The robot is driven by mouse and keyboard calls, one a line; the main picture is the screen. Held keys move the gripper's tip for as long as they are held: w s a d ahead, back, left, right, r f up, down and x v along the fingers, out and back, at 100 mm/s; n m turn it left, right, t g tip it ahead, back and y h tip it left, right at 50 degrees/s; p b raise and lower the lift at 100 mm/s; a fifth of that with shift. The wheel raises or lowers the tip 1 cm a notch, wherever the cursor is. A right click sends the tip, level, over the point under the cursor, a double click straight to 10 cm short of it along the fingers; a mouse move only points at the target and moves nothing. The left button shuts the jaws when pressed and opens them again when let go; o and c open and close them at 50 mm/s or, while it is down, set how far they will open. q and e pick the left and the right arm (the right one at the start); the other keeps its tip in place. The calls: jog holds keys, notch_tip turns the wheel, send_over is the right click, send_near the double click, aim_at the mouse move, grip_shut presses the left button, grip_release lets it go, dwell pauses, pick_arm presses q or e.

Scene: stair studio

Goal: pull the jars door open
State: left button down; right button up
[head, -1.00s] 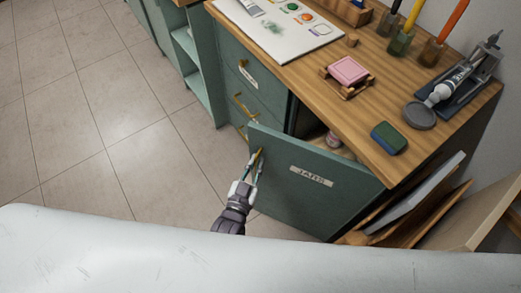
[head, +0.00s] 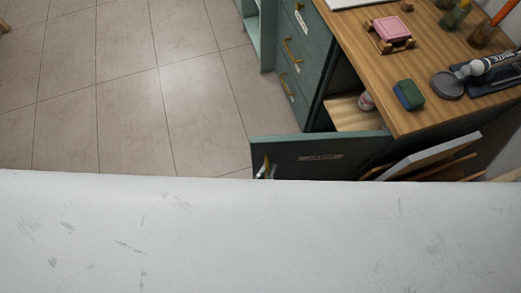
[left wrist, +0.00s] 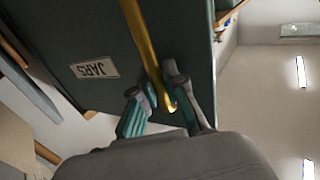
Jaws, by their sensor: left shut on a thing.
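The green jars door (head: 335,150) stands wide open from the cabinet in the head view, its label facing me. In the left wrist view the door (left wrist: 95,30) fills the upper left, with its JARS label (left wrist: 94,68) upside down. My left gripper (left wrist: 158,98) is shut on the brass handle (left wrist: 143,45), its fingers on either side of the bar's end. In the head view only the tip of my left gripper (head: 264,172) shows at the handle. My right gripper is not in view.
Inside the open cabinet a jar (head: 366,101) stands on a wooden shelf (head: 350,116). Drawers (head: 293,52) are left of the opening. Boards (head: 430,157) lean at the cabinet's right side. The tiled floor (head: 130,90) at left is clear.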

pick_arm(q)
jog(key=s+d, duration=0.2)
jog(key=s, duration=0.4)
jog(key=shift+s, duration=0.4)
